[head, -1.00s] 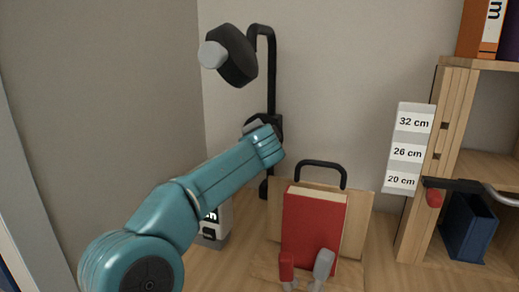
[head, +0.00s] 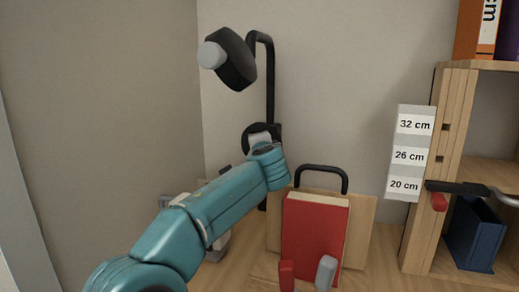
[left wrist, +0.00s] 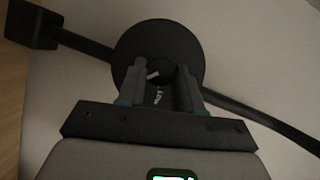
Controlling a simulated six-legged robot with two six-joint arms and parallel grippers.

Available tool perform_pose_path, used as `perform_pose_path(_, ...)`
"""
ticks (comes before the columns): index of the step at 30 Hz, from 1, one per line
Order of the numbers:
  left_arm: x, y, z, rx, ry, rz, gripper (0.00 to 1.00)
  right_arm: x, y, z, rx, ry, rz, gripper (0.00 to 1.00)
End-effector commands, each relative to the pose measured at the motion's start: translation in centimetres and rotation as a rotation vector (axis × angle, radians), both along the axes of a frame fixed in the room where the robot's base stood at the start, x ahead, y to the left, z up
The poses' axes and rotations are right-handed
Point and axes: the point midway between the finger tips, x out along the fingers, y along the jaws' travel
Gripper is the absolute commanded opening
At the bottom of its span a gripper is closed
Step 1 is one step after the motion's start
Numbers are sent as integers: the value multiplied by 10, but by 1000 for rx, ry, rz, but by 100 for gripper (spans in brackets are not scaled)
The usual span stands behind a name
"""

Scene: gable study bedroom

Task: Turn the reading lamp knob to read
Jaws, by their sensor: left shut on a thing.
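The reading lamp has a dark head with a pale end (head: 232,57) on a black post (head: 270,85). Its round black dial (head: 250,133) sits low on the post, partly hidden by my left gripper (head: 261,137). In the left wrist view the black disc (left wrist: 188,42) is face on, with the small knob (left wrist: 160,70) at its middle. A short white mark shows on the knob, and small white lettering below it is too small to read. My left gripper's fingers (left wrist: 161,82) are shut on the knob, one on each side.
A red book (head: 314,235) leans on a wooden stand (head: 358,228) right of my left arm. A wooden shelf (head: 452,130) with a height-label strip (head: 407,155) and a red-tipped black lever (head: 460,187) stands at the right. A blue box (head: 475,235) is in the shelf.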

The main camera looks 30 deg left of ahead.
Motion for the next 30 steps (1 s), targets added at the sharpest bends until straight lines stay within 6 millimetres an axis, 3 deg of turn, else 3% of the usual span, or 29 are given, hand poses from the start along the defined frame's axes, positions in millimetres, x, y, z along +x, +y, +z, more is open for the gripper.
perform_pose_path(4,0,0,2,1,-4,-2,4,0,0,0,0,0,0,43)
perform_pose_path(5,0,0,2,1,-4,-2,38,0,0,0,0,0,0,43)
perform_pose_path(7,0,0,2,1,-3,-2,60,0,0,0,0,0,0,43)
perform_pose_path(21,0,0,2,-15,-4,0,60,0,0,3,0,1,1,43)
perform_pose_path(26,-1,2,11,-154,-38,1,60,0,0,25,0,1,1,43)
perform_pose_path(30,-1,4,17,-398,-95,3,60,0,0,57,0,1,1,43)
